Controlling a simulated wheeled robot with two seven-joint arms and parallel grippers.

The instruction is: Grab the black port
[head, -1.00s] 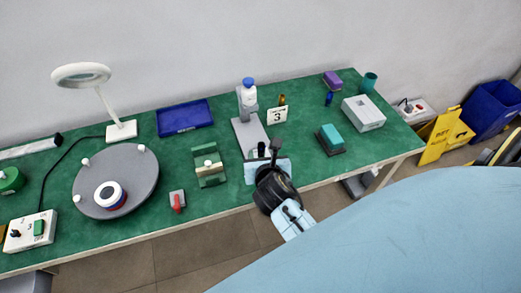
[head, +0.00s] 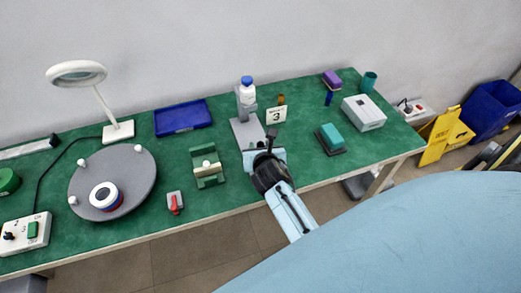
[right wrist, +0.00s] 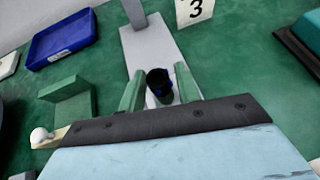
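The black port (right wrist: 160,84) is a small dark round piece, open at the top, at the near end of a pale grey stand plate (right wrist: 152,45) in the right wrist view. My right gripper (right wrist: 160,90) is open around it, with one green-looking finger on each side and gaps visible between fingers and port. In the head view my right gripper (head: 265,158) is over the near end of the grey stand (head: 248,131), and its wrist hides much of that spot. My left gripper is not in view.
A green bracket (head: 207,168) is to the left, and a teal block (head: 331,137) to the right. A blue tray (head: 183,117) lies further back.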

